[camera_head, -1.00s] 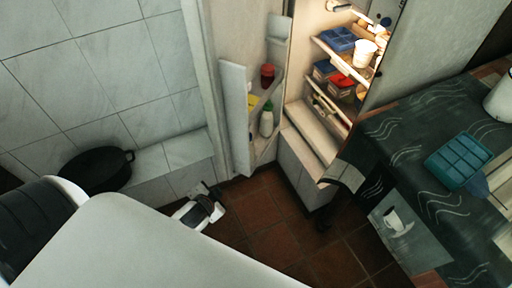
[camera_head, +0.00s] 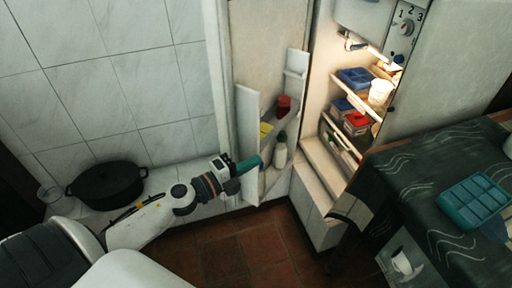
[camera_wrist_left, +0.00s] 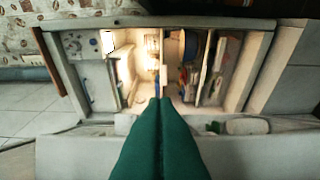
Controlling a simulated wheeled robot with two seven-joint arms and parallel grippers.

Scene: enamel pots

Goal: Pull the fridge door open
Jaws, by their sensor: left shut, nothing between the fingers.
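The fridge door (camera_head: 258,55) stands open, with its inner side and door shelves facing me in the head view. The lit fridge interior (camera_head: 317,118) is open to the right of it, with shelves of food boxes. My left gripper (camera_head: 259,162) has green fingers. They are shut and empty, and in the head view they overlap the lower part of the door shelves; I cannot tell if they touch. In the left wrist view the shut fingers (camera_wrist_left: 160,103) point toward the lit interior (camera_wrist_left: 128,68). My right gripper is out of view.
A black pot (camera_head: 107,186) sits on the tiled ledge at the left, near my left arm. A table with a dark patterned cloth (camera_head: 415,215) and a teal tray (camera_head: 474,201) stands at the right. The tiled floor (camera_head: 245,250) between is clear.

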